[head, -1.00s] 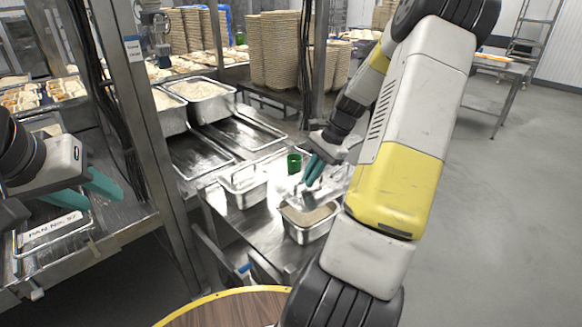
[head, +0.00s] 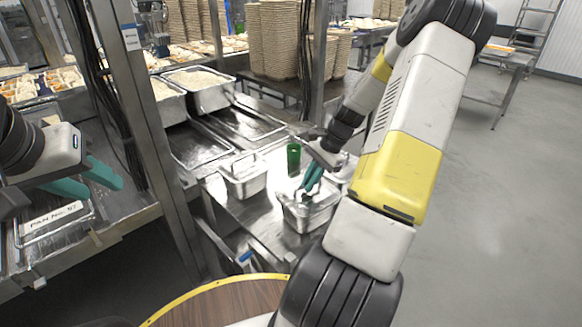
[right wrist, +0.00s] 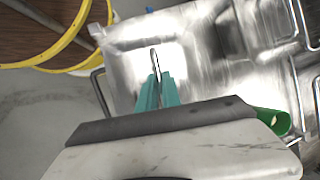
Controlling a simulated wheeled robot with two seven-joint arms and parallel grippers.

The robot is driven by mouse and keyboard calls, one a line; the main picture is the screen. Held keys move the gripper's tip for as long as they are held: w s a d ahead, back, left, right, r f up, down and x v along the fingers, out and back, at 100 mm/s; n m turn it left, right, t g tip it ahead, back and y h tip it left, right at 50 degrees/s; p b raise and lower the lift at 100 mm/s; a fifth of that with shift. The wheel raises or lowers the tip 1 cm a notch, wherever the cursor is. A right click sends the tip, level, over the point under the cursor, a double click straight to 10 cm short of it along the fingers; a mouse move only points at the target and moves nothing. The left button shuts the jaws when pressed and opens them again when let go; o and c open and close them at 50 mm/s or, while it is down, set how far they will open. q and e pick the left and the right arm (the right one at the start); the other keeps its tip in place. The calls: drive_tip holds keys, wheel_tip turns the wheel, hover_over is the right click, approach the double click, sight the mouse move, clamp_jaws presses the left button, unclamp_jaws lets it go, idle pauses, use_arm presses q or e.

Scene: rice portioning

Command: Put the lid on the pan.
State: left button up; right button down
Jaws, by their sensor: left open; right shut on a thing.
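My right gripper (head: 310,180) is shut on the handle of the metal lid (right wrist: 172,65). The upright handle (right wrist: 154,62) stands between its teal fingers in the right wrist view. In the head view the gripper is directly over the front pan (head: 303,222), a small steel pan on the metal table. The lid is at the pan's top and hides most of its inside. I cannot tell whether it is fully seated. My left gripper (head: 95,182) is open and empty at the left, above the shelf with a labelled pan lid.
A green cup (head: 293,157) stands behind the front pan. Another small steel pan (head: 244,183) stands to the left on the same table (head: 262,215). Larger rice pans (head: 200,92) are further back. A metal post (head: 150,140) rises between my left gripper and the table.

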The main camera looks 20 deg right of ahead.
drive_tip(key=shift+f, duration=0.25)
idle(0.5)
drive_tip(key=c, duration=1.5)
unclamp_jaws()
drive_tip(key=shift+o, duration=0.2)
drive_tip(key=v, duration=0.7)
drive_tip(key=shift+r, duration=0.4)
drive_tip(key=shift+d, duration=0.1)
drive_tip(key=s+a+r+n+t+h, duration=0.2)
drive_tip(key=s+a+r+n+t, duration=0.3)
drive_tip(key=s+a+r+n, duration=1)
drive_tip(key=s+a+r, duration=0.2)
drive_tip(key=a+r, duration=0.2)
drive_tip(key=a, duration=0.1)
drive_tip(key=shift+a+r+h, duration=0.2)
drive_tip(key=shift+h, duration=0.2)
